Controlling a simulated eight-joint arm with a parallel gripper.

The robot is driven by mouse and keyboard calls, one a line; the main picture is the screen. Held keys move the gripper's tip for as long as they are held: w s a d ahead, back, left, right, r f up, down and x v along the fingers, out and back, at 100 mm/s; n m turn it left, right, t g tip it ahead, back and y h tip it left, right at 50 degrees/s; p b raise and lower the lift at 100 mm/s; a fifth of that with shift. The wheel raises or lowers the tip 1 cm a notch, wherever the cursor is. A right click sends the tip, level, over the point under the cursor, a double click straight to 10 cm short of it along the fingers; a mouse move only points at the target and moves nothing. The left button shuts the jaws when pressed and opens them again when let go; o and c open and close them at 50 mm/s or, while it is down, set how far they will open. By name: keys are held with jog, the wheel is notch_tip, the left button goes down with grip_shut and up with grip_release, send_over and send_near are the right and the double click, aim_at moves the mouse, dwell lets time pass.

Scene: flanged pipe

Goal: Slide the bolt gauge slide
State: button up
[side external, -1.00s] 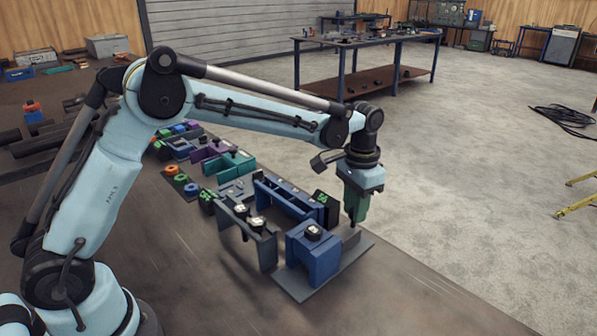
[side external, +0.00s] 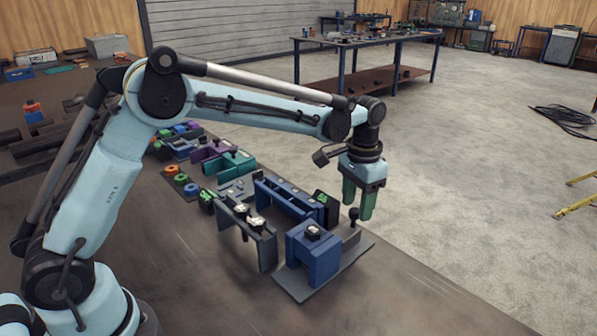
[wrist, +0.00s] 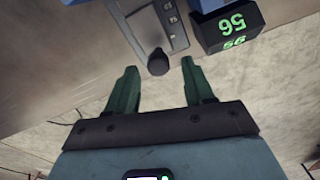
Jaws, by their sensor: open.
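The bolt gauge slide shows as a black knob (wrist: 159,62) beside a slotted grey plate (wrist: 162,32) with small marked holes in the wrist view. In the side view the knob (side external: 353,213) stands at the right end of a flat grey base plate (side external: 350,262). My gripper (side external: 357,208) is open, its green fingers pointing down close to the knob. In the wrist view the fingertips (wrist: 159,66) are spread to either side of the knob, with gaps to both. The fingers look slightly above it and hold nothing; the exact height is hard to tell.
A black block with green "56" (wrist: 228,28) is near the right finger. A blue block (side external: 313,258) with a bolt head is on the base plate. A dark grey bracket (side external: 262,245) and long blue bracket (side external: 290,198) stand left. The table's right edge is close.

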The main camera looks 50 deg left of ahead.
notch_tip(320, 180, up, 11)
dwell(0.4)
jog(key=shift+r, duration=0.1)
jog(key=s+a+r+n+t, duration=0.2)
jog(key=s+a+t, duration=0.25)
jog(key=s, duration=0.65)
jog(key=s+a+f+t, duration=0.1)
jog(key=s+f, duration=0.1)
jog(key=s, duration=0.1)
jog(key=s+a+f, duration=0.1)
jog(key=s+f, duration=0.2)
jog(key=s+a+f+n+t, duration=0.1)
jog(key=s+f, duration=0.1)
jog(key=s, duration=0.1)
jog(key=shift+s+a+f+t, duration=0.2)
jog(key=shift+a+t, duration=0.05)
jog(key=shift+t, duration=0.1)
